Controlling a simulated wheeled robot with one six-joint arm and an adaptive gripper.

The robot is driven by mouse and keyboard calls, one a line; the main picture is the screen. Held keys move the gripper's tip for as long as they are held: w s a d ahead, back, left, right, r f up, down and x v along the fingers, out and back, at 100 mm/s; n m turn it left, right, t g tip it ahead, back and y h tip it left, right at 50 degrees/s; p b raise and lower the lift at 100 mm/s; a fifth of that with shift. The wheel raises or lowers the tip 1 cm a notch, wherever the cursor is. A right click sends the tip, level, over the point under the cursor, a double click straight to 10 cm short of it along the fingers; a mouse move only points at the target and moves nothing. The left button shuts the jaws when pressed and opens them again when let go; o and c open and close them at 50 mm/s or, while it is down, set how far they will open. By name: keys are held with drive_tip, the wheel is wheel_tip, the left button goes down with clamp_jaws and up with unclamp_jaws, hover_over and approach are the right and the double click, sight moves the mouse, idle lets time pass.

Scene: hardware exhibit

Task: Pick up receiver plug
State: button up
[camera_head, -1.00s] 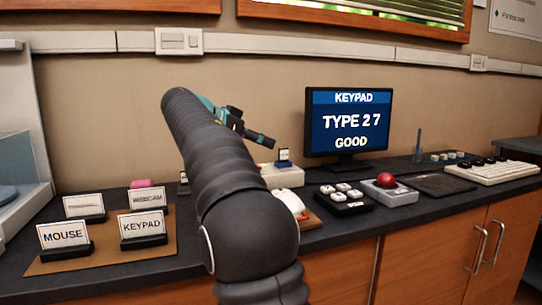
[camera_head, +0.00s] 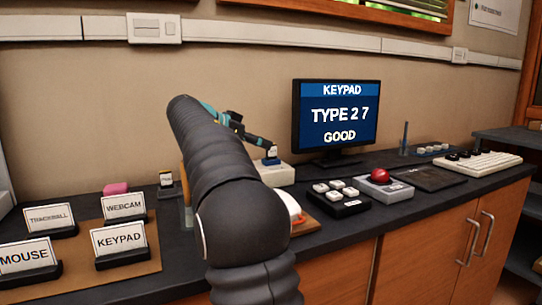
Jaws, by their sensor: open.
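What looks like the receiver plug (camera_head: 271,156) is a small dark piece with a pale lower part. It stands upright on a cream box (camera_head: 277,175) left of the monitor. My gripper (camera_head: 267,146) is open and reaches in from the left behind my black arm. Its tips appear just above the plug's top; I cannot tell whether they touch it or lie around it. My arm hides part of the counter and the left side of the box.
The monitor (camera_head: 335,115) stands behind. Label cards, including KEYPAD (camera_head: 119,240), stand on a brown board at left.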

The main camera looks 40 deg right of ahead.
sight(272, 154)
drive_tip(key=shift+w+x, duration=0.1)
drive_tip(key=shift+x, duration=1.25)
drive_tip(key=shift+w+x, duration=0.15)
drive_tip(key=shift+x, duration=1.2)
drive_tip(key=shift+r, duration=0.1)
drive_tip(key=shift+c, duration=0.3)
clamp_jaws()
